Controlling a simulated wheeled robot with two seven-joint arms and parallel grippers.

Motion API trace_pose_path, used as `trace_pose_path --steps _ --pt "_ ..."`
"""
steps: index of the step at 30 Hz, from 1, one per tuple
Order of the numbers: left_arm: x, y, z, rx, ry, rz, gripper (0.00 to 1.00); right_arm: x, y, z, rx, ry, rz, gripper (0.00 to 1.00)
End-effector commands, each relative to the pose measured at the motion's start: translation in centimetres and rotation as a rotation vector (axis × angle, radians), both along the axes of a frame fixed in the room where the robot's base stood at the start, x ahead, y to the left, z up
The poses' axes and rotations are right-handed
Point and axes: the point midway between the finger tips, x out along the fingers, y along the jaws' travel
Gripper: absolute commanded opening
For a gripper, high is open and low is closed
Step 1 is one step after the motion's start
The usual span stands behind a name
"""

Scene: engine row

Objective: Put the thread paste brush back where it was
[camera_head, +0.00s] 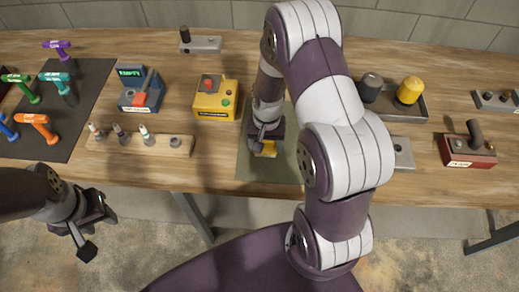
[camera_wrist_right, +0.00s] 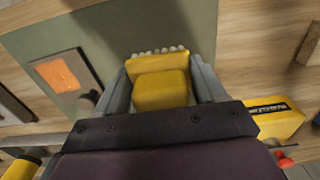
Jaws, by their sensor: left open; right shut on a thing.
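My right gripper (camera_head: 265,142) is shut on a yellow block-like piece, which I take for the thread paste brush (camera_head: 268,150). In the right wrist view the brush (camera_wrist_right: 160,88) sits between the two grey fingers, with a row of pale tufts along its far edge. It is over the green mat (camera_head: 252,165); I cannot tell whether it touches it. My arm hides much of the mat. My left gripper (camera_head: 100,234) is open and empty, in front of the table's front edge at the left.
A wooden rack (camera_head: 120,145) with several small items stands left of the mat. Behind are a blue box (camera_head: 138,98) and a yellow button box (camera_head: 214,102). Coloured tools lie on a dark mat (camera_head: 82,102). A grey tray (camera_head: 390,108) and a red box (camera_head: 462,152) stand right.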

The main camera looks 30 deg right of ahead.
Motion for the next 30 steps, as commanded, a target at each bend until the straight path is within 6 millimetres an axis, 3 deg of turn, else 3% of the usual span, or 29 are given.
trace_pose_path --steps 3,11,22,23,24,30 --pt "0.0 0.0 0.5 0.0 0.0 0.0 0.43 0.3 1.1 -0.7 0.0 0.002 0.001 0.41" --pt "0.0 0.0 1.5 0.0 0.0 0.0 0.43 0.4 1.2 -4.7 0.0 0.0 -0.002 0.41" --pt "0.0 0.0 1.0 0.0 0.0 0.0 0.43 0.4 1.2 -5.3 -0.001 -0.001 -0.001 0.41" --pt "0.0 0.0 1.1 0.0 0.0 0.0 0.43 0.4 1.2 -5.2 0.0 0.0 -0.001 0.79" --pt "0.0 0.0 1.1 0.0 0.0 0.0 0.43 0.4 1.2 -5.2 0.0 0.0 -0.001 0.92" --pt "0.0 0.0 1.1 0.0 0.0 0.0 0.43 0.4 1.2 -5.2 0.0 0.0 0.0 0.95"
